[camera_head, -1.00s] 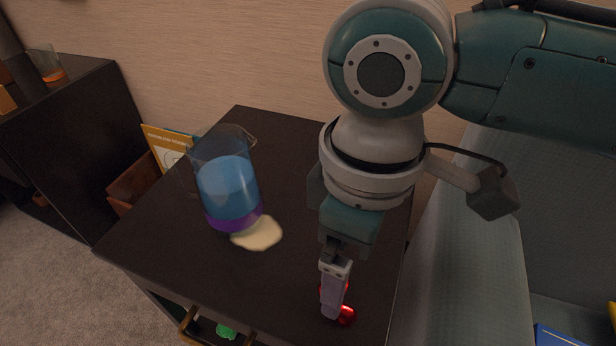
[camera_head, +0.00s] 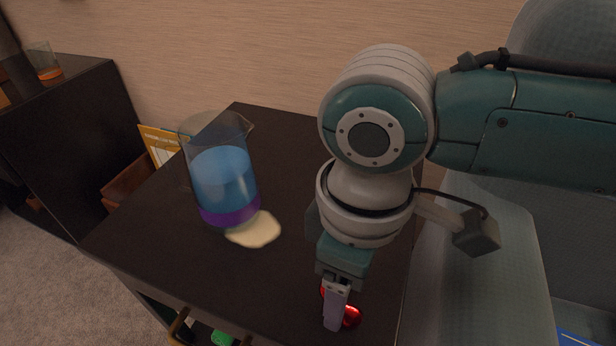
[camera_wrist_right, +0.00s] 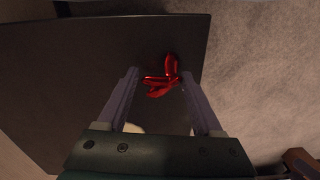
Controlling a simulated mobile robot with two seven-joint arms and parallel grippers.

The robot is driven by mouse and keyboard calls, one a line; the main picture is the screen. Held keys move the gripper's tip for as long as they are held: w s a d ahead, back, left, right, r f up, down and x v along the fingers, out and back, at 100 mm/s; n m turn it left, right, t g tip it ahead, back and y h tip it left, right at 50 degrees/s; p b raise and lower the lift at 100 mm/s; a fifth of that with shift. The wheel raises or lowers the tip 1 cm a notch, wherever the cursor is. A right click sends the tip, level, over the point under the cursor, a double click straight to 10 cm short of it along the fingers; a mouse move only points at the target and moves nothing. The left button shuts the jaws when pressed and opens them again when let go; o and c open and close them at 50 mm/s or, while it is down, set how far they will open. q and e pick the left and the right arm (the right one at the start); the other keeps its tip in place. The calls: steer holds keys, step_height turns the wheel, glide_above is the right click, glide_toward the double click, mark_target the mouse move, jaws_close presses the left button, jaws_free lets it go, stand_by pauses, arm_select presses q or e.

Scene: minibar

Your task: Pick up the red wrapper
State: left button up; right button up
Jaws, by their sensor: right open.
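The red wrapper (camera_head: 351,316) is a shiny crumpled piece on the dark cabinet top (camera_head: 150,235), near its front right corner. In the head view my right gripper (camera_head: 334,322) points down over it and partly hides it. In the right wrist view the wrapper (camera_wrist_right: 163,79) lies ahead between the lines of the two fingers, nearer the right one. The right gripper (camera_wrist_right: 160,82) is open with nothing held; from these views I cannot tell whether a finger touches the wrapper. My left gripper is not in view.
A glass pitcher (camera_head: 225,180) with blue and purple contents stands left of my right arm, beside a cream-coloured patch (camera_head: 254,230). A grey upholstered seat (camera_head: 470,290) is close on the right. A brass handle (camera_head: 178,326) is on the cabinet front.

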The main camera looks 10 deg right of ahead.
steer(key=c, duration=1)
